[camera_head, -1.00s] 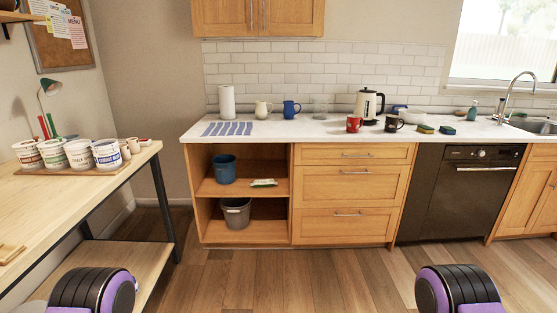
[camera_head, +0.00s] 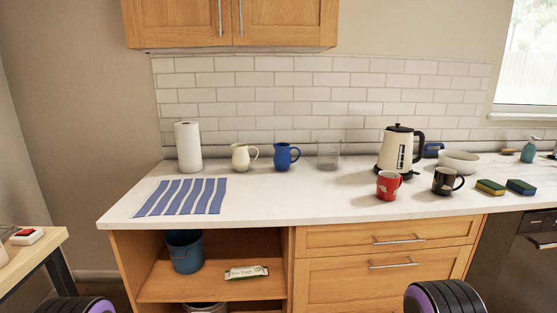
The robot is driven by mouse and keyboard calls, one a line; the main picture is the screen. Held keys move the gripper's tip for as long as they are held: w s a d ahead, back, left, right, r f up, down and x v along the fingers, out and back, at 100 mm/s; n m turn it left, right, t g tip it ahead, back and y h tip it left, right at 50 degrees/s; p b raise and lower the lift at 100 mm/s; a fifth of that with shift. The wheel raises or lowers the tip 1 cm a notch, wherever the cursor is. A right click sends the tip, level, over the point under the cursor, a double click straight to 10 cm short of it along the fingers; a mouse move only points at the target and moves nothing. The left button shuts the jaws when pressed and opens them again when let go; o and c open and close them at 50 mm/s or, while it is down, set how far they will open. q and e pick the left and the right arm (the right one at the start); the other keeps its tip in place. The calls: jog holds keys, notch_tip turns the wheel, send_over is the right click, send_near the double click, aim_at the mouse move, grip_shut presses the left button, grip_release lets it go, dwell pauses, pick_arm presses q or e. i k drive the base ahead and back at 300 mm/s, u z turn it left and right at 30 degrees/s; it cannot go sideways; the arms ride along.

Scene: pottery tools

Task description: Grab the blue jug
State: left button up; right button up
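The blue jug (camera_head: 283,156) stands upright on the white countertop (camera_head: 290,193), toward the back near the tiled wall. Nothing covers the blue jug. Rounded black and purple parts of my arms show at the bottom left and bottom right edges. Neither gripper's fingers are in view, and nothing of mine is near the jug.
A kettle (camera_head: 397,150), red mug (camera_head: 388,185), black mug (camera_head: 446,181), white bowl (camera_head: 459,161) and sponges (camera_head: 490,187) are to the right. The counter before the blue jug is clear.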

aim_at(283, 161)
jog(key=i, duration=0.2)
jog(key=z, duration=2.45)
jog(key=i, duration=0.7)
jog(key=u, duration=0.55)
